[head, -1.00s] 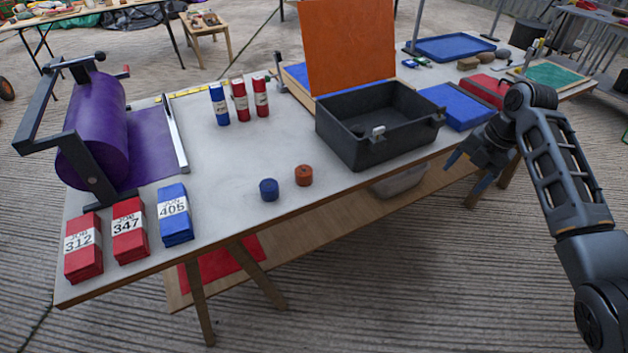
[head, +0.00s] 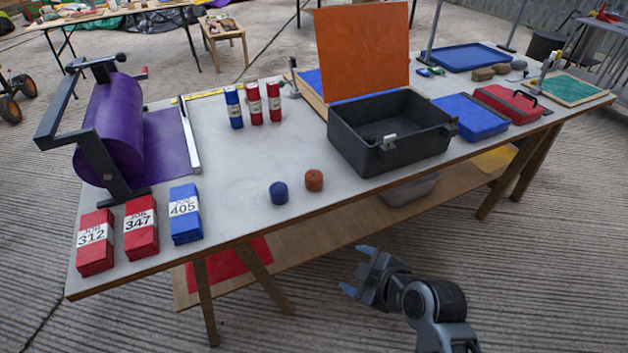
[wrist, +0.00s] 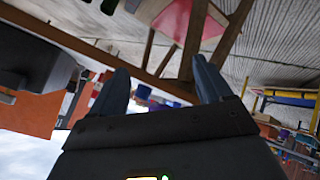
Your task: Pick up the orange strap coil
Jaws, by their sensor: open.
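The orange strap coil (head: 314,180) is a small round roll on the grey table top near its front edge in the head view. A blue coil (head: 279,192) of similar size sits just left of it. My gripper (head: 358,270) is in front of the table and below the level of its top, to the lower right of the coils. Its blue-tipped fingers are apart and hold nothing. In the wrist view my gripper (wrist: 165,85) also shows spread fingers with nothing between them. I cannot make out the orange coil clearly in the wrist view.
A black open bin (head: 390,135) stands right of the coils. Red and blue numbered stacks (head: 141,228) lie at the left front, below a purple roll (head: 108,130). Red and blue cylinders (head: 254,104) stand behind. The table surface around the coils is clear.

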